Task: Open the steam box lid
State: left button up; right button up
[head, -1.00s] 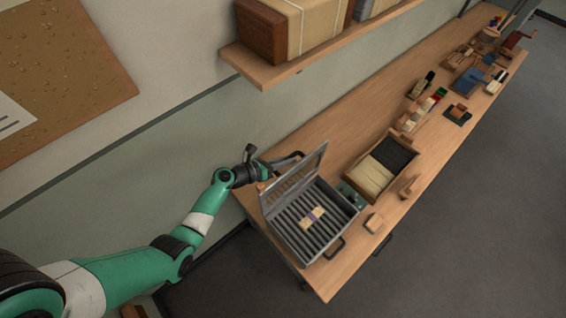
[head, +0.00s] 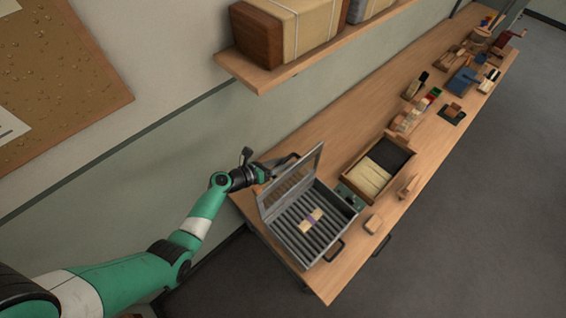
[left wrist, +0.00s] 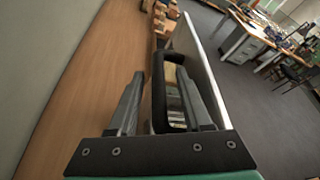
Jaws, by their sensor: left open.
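The steam box (head: 328,249) is a grey metal case on the near end of the bench. Its lid (head: 290,187) stands raised, roughly upright, with a window-like panel. A bundle of pale bristles with a purple band (head: 311,220) lies on the slatted inside. My left gripper (head: 268,172) is behind the lid, on the wall side. In the left wrist view its fingers (left wrist: 162,100) are open, with a black handle (left wrist: 158,95) showing between them beside the lid's edge (left wrist: 203,70). I cannot tell whether the fingers touch the handle. My right gripper is not in view.
A wooden tray (head: 352,189) with pale and dark bristles sits beyond the box, and a small wooden block (head: 373,223) lies near the front edge. Several tools stand farther along the bench. A shelf (head: 260,80) overhangs at the back wall.

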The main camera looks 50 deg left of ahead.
pick_arm(q)
jog(key=p+v, duration=0.4)
jog(key=v, duration=0.7)
jog(key=shift+s, duration=0.3)
